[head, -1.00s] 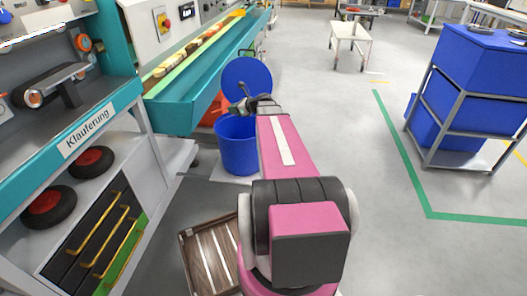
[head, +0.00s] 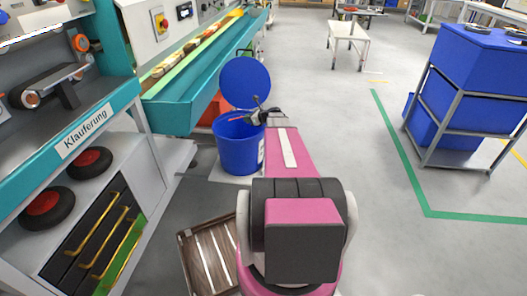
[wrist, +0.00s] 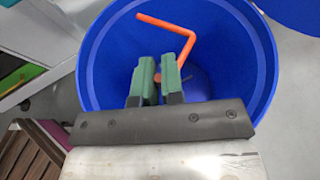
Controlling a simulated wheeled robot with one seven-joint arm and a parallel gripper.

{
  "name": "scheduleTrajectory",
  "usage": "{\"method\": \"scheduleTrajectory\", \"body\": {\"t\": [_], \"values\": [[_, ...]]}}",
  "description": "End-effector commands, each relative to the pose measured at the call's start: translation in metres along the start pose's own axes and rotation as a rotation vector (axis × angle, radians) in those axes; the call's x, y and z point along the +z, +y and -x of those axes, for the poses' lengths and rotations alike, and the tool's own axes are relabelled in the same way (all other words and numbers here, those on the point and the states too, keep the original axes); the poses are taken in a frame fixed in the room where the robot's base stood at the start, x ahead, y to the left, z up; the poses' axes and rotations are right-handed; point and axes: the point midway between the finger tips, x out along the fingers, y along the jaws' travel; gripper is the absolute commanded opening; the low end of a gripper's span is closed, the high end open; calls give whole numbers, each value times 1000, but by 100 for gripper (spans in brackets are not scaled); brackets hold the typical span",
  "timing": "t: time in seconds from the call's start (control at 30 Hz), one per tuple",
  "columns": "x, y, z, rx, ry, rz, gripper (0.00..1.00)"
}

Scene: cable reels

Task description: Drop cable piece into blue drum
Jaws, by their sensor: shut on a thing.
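The blue drum (head: 238,148) stands open on the floor ahead, its round blue lid (head: 246,82) raised behind it. The drum's inside wall (wrist: 100,60) fills much of the wrist view. My gripper (head: 257,114) is at the drum's right rim in the head view. In the wrist view my gripper (wrist: 159,82) has green fingers shut on an orange, bent cable piece (wrist: 165,24). The cable piece sticks out past the fingertips and appears over the drum's opening. In the head view the cable piece (head: 238,119) is small and partly hard to make out.
A teal conveyor (head: 190,95) runs behind the drum on the left. A workbench (head: 70,140) stands at the left. A wooden crate (head: 183,241) is on the floor in front. Blue bins on a rack (head: 468,90) stand at the right. The floor between is clear.

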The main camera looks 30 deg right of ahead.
Motion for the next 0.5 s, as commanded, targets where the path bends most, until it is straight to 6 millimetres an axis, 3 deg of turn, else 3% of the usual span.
{"method": "scheduleTrajectory", "body": {"t": [0.2,0.5], "values": [[-17,0,-8,0,-1,-1,0],[-19,0,-8,0,-1,0,0]]}}
